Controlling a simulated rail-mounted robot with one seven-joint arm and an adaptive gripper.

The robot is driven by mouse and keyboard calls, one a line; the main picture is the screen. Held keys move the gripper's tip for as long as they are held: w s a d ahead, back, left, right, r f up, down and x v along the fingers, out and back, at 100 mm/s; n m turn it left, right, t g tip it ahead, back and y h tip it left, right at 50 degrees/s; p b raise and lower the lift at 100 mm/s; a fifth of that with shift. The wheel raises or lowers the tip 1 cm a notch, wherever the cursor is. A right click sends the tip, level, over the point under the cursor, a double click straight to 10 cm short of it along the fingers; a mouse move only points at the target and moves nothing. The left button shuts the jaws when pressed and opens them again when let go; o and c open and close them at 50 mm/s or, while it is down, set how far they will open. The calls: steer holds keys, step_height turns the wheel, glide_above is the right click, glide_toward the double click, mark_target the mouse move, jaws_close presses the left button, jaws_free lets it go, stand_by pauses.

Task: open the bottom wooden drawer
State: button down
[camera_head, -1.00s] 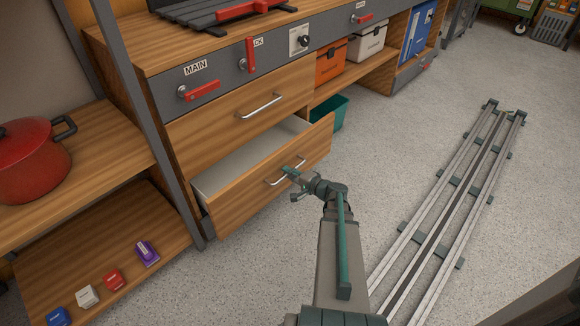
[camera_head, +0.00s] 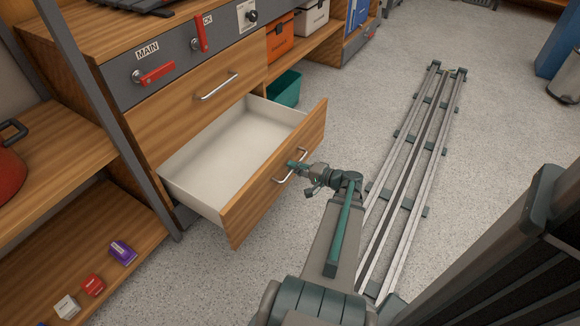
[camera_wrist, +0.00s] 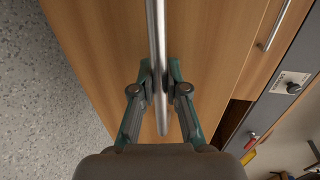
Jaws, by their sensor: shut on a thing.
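The bottom wooden drawer (camera_head: 262,198) stands pulled well out of the cabinet, and its pale inside (camera_head: 225,150) looks empty. Its metal bar handle (camera_head: 283,180) is on the front panel. My gripper (camera_head: 297,166) is at this handle in the head view. In the wrist view the two fingers of my gripper (camera_wrist: 160,88) are closed on either side of the handle bar (camera_wrist: 157,45). The closed wooden drawer (camera_head: 190,98) above it has a like handle (camera_head: 217,87).
A green bin (camera_head: 285,88) stands on the floor behind the open drawer. Rails (camera_head: 415,165) run along the floor to the right. A wooden shelf (camera_head: 75,235) with several small boxes is at left. Grey floor (camera_head: 345,115) lies clear between drawer and rails.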

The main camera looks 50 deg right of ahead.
steer(key=c, duration=1.2)
jaws_free()
steer(key=shift+s, duration=0.1)
steer(key=v, duration=1.1)
steer(key=shift+s+d+r, duration=0.1)
steer(key=shift+s, duration=0.3)
